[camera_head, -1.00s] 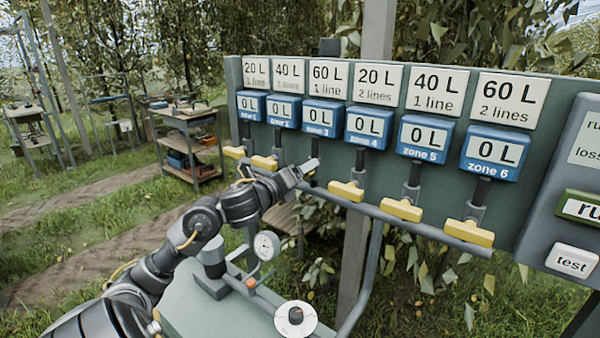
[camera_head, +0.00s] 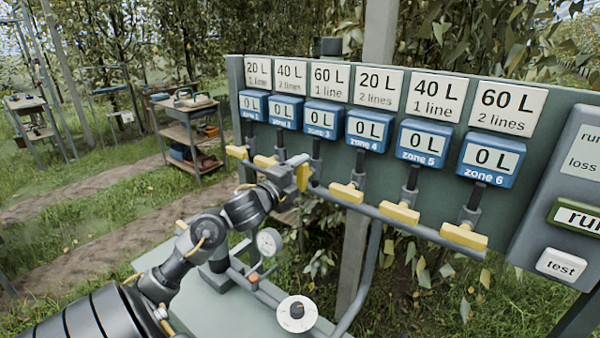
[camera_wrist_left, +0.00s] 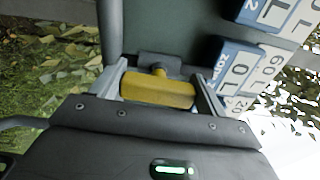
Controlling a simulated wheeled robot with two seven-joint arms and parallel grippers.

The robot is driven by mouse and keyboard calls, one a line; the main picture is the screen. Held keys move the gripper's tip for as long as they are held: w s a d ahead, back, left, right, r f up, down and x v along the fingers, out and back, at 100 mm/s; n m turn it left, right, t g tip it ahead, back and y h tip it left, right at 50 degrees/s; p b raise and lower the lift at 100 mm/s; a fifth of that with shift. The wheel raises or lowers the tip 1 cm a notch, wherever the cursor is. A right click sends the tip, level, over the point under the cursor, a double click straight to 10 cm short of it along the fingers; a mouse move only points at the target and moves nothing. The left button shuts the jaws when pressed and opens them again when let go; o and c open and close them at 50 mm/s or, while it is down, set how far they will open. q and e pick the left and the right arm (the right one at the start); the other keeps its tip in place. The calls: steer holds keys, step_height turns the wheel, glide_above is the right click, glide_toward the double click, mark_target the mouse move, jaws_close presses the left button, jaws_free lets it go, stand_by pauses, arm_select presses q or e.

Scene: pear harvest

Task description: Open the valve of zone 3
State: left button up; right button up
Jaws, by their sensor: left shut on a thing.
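The zone 3 valve has a yellow handle (camera_head: 303,178) below the blue zone 3 display (camera_head: 323,119), which reads 0 L. My left gripper (camera_head: 299,172) is shut on this handle. In the head view the handle's visible part looks upright, while the neighbouring handles lie crosswise; the gripper partly hides it. In the left wrist view the yellow handle (camera_wrist_left: 157,91) sits between both fingers of the left gripper (camera_wrist_left: 160,90). The zone 3 sign (camera_head: 329,81) reads 60 L, 1 line. My right gripper is not in view.
Other yellow handles, such as those of zone 4 (camera_head: 346,193) and zone 2 (camera_head: 265,162), stand close on either side. A pipe with a gauge (camera_head: 269,242) and a dial (camera_head: 297,313) are below.

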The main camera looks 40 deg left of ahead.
arm_select(q)
steer(key=shift+r+n, duration=0.1)
steer(key=shift+n, duration=0.4)
steer(key=o, duration=1)
steer(key=shift+w, duration=0.1)
steer(key=shift+s+f, duration=0.2)
steer(key=shift+s, duration=0.15)
steer(key=shift+s+d+b, duration=0.2)
steer(key=shift+s, duration=1.5)
steer(key=shift+s+d+b, duration=0.15)
steer(key=shift+s, duration=1.55)
steer(key=shift+s+d+b, duration=0.2)
steer(key=shift+s, duration=1.5)
